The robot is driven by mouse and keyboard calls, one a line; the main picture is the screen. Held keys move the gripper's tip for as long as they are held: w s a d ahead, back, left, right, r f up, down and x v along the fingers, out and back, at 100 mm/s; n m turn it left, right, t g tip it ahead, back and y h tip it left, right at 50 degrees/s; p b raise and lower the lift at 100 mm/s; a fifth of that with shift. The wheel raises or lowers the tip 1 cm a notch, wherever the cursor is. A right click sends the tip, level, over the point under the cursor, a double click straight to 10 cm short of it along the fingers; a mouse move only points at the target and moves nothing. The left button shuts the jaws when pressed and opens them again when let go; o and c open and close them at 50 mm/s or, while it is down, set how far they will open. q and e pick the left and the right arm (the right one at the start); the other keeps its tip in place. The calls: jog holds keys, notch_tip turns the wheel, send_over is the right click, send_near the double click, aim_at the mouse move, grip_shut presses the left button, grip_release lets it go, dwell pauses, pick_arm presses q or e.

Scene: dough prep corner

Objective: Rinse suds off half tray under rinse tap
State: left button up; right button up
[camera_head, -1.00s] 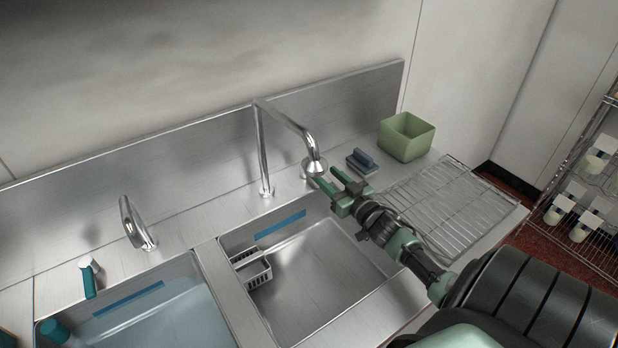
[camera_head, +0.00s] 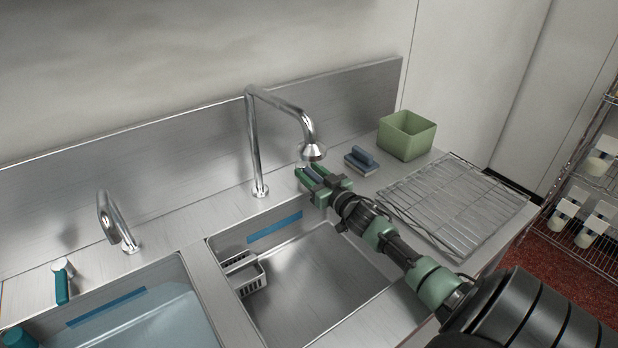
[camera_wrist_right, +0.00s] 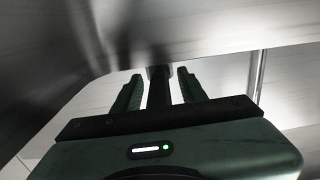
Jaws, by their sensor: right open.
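The rinse tap (camera_head: 253,140), a tall chrome spout with a bell-shaped outlet, stands behind the right basin (camera_head: 320,280). My right gripper (camera_head: 314,178) is open just below and beside the outlet. A small blue piece, perhaps a lever handle, shows between its green fingers; I cannot tell if they touch it. In the right wrist view, the open fingers (camera_wrist_right: 159,85) have a dark upright piece between them. No half tray and no suds can be made out. My left gripper is not in view.
A wire rack (camera_head: 455,205), blue brush (camera_head: 361,160) and green bin (camera_head: 406,135) are on the right.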

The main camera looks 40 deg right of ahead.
jog(key=shift+w, duration=0.15)
grip_shut()
jog(key=shift+r, duration=0.15)
